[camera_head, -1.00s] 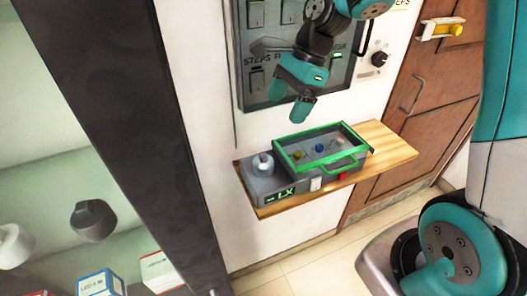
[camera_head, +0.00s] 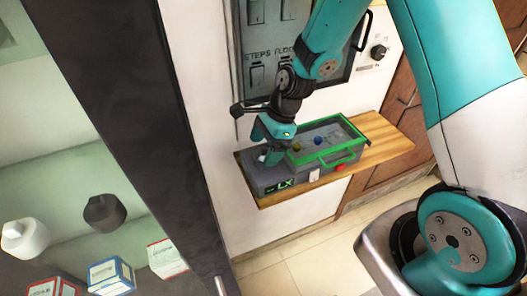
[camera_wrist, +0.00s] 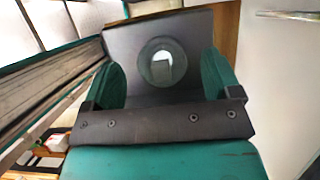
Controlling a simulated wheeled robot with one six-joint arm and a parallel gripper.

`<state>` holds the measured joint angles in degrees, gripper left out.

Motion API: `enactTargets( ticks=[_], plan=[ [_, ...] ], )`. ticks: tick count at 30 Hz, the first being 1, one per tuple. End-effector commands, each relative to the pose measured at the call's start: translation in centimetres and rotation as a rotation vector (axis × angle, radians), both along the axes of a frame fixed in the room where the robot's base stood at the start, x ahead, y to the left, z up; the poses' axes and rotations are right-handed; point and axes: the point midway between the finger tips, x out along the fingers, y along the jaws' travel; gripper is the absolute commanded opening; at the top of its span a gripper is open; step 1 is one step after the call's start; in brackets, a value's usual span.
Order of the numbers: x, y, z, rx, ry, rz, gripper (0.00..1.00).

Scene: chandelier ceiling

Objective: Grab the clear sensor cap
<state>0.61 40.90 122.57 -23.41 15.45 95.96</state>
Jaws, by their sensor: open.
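The clear sensor cap (camera_wrist: 162,64) is a round, glassy dome on the grey top of the lux meter box (camera_head: 262,181), at the box's left end. In the head view my gripper (camera_head: 270,152) points down over that end and hides most of the cap. In the wrist view the two teal fingers of my gripper (camera_wrist: 160,82) stand on either side of the cap, with a gap visible between each finger and it. My gripper is open and holds nothing.
The box's green-framed tray (camera_head: 353,157) holds small coloured pieces and lies right of my gripper. The box sits on a wooden shelf (camera_head: 395,147) against the wall, below a grey panel (camera_head: 345,85). A dark post (camera_head: 130,120) stands at left, beside shelved cartons (camera_head: 110,275).

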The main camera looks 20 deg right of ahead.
Motion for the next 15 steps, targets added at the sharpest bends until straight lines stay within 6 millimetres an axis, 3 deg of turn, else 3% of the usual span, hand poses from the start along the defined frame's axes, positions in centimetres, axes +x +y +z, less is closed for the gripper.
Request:
enactTargets(
  ticks=[7,15],
  plan=[
    [0.1,1.0,-2.6,-0.001,0.001,0.002,0.83],
    [0.1,1.1,-2.9,-0.001,-0.001,0.001,0.83]
  ],
)
